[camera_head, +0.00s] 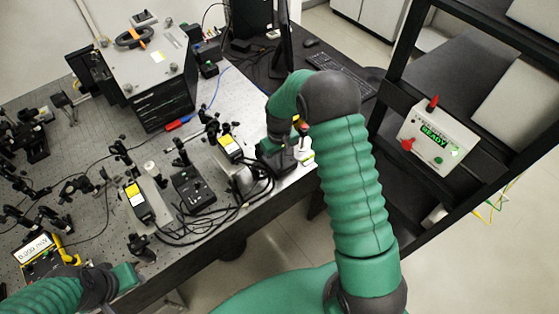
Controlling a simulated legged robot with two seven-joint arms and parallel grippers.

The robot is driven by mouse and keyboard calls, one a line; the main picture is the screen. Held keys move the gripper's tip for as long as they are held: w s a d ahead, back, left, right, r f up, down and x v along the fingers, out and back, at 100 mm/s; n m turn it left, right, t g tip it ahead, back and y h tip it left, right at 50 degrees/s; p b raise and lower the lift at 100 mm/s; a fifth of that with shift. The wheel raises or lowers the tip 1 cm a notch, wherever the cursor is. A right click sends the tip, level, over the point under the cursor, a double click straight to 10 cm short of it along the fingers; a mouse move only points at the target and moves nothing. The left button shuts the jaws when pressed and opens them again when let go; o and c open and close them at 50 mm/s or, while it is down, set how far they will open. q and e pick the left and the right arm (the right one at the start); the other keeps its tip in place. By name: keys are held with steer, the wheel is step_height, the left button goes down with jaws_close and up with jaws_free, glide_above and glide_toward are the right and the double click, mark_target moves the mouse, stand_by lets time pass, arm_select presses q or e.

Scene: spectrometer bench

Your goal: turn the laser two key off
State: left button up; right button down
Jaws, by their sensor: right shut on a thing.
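My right gripper (286,152) is at the front right edge of the optical bench (252,101), beside a small white unit (307,156) with a red-topped part (303,128). The gripper is shut on a small part there, which looks like the laser two key; the jaws and my wrist hide most of it. I cannot tell which way the key points. My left gripper (128,279) is at the lower left, near the bench's front edge and away from the key. Its fingers are too unclear to tell whether they are open.
Yellow-labelled laser modules (230,148) and a black control box (194,188) stand nearby, with loose black cables (215,225). A power meter (38,250) is at the left. A box showing READY (437,138) is on the right rack (385,118). Optics crowd the bench's left.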

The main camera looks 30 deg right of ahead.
steer(key=shift+w+r+n, duration=0.15)
steer(key=shift+w+n, duration=0.15)
steer(key=shift+n, duration=0.3)
steer(key=c, duration=1.6)
jaws_free()
steer(key=shift+c, duration=0.2)
steer(key=shift+o, duration=0.3)
steer(key=shift+w+f, duration=0.1)
steer(key=shift+f, duration=0.1)
arm_select(q)
steer(key=shift+w+d, duration=0.1)
steer(key=shift+w, duration=0.2)
steer(key=shift+s, duration=0.1)
arm_select(e)
steer(key=shift+r, duration=0.1)
